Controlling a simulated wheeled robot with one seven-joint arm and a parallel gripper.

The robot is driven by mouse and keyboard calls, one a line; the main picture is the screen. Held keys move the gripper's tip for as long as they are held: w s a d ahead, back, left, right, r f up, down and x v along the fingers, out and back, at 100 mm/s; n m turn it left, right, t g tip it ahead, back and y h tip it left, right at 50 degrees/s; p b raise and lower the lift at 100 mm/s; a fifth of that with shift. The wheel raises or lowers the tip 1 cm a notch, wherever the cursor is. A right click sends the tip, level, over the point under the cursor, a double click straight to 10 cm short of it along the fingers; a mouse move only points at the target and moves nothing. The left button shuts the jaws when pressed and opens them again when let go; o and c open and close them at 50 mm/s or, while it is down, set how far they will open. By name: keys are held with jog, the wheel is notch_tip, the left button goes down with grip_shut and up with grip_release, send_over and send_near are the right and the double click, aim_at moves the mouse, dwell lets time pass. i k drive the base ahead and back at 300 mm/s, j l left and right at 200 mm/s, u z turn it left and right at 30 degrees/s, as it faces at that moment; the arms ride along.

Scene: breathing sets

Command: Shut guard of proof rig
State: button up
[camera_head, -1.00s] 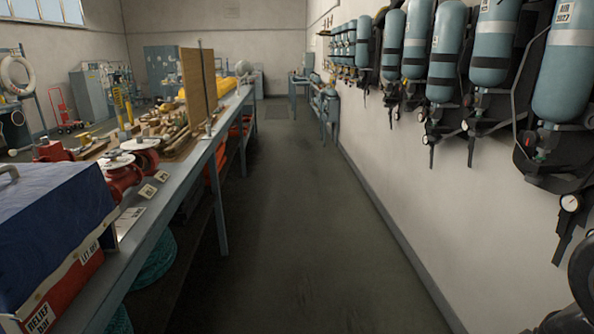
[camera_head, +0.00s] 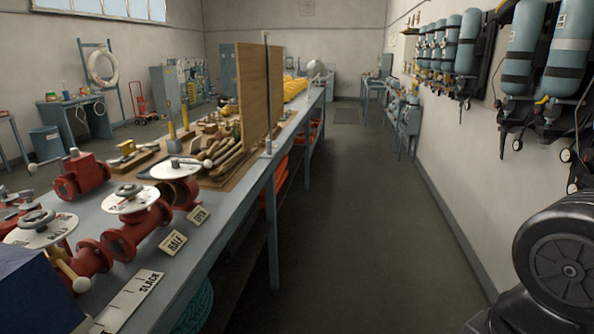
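I cannot make out a proof rig or its guard for certain in this view. A long grey bench (camera_head: 232,208) runs away from me on the left. Red valves with white dial plates, such as one near the front (camera_head: 137,220), stand on it. A blue box corner (camera_head: 35,290) shows at the lower left edge, mostly cut off. My gripper is not in view; only a dark round part, which looks like my own arm, fills the lower right corner.
An upright brown board (camera_head: 256,90) stands along the bench beyond the valves. Cards and a "SLACK" plate (camera_head: 128,300) lie near its front edge. Breathing sets with blue cylinders (camera_head: 520,60) hang on the right wall. The floor aisle (camera_head: 350,230) between is clear.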

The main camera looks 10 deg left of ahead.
aim_at(128, 147)
jog(key=i+u, duration=0.2)
jog(key=i, duration=0.4)
jog(key=i+l+u, duration=0.2)
jog(key=i, duration=0.35)
jog(key=i+u, duration=0.3)
jog(key=u, duration=0.2)
jog(key=i+l+u, duration=0.1)
jog(key=i+u, duration=0.2)
jog(key=u, duration=0.2)
jog(key=i+l+u, duration=0.2)
jog(key=u, duration=0.3)
jog(key=i+l+u, duration=0.4)
jog(key=k+l, duration=0.1)
